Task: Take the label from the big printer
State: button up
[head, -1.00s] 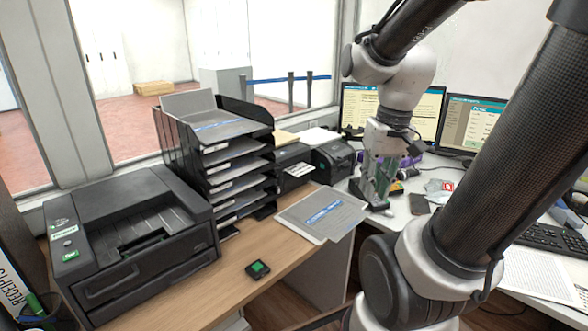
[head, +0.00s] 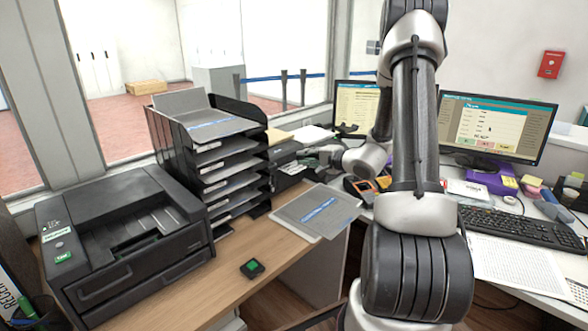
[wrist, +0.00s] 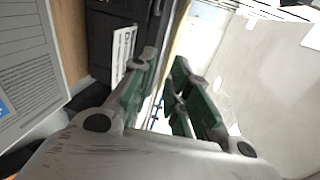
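A white label with printed lines (wrist: 122,50) shows against the front of a dark printer (wrist: 104,35) in the wrist view. In the head view this black printer (head: 284,156) stands right of the tray stack, partly hidden by my gripper. My gripper (wrist: 165,68) has green-padded fingers, which are apart with nothing visible between them. The label lies just left of the left finger, outside the gap. In the head view my gripper (head: 318,152) reaches left, close to the printer's front.
A black tray stack (head: 210,150) stands between the printers. A grey printed envelope (head: 300,213) lies on the wooden counter, beside a small black box with a green top (head: 252,268). Two monitors (head: 495,125) and a keyboard (head: 515,232) are at the right. The front counter is mostly clear.

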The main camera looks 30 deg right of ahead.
jog(key=w+a+f, duration=0.1)
jog(key=w+f, duration=0.3)
jog(key=f, duration=0.4)
jog(key=shift+w+a+n, duration=0.2)
jog(key=shift+a+n, duration=0.1)
jog(key=shift+a, duration=0.1)
jog(key=shift+f, duration=0.1)
grip_shut()
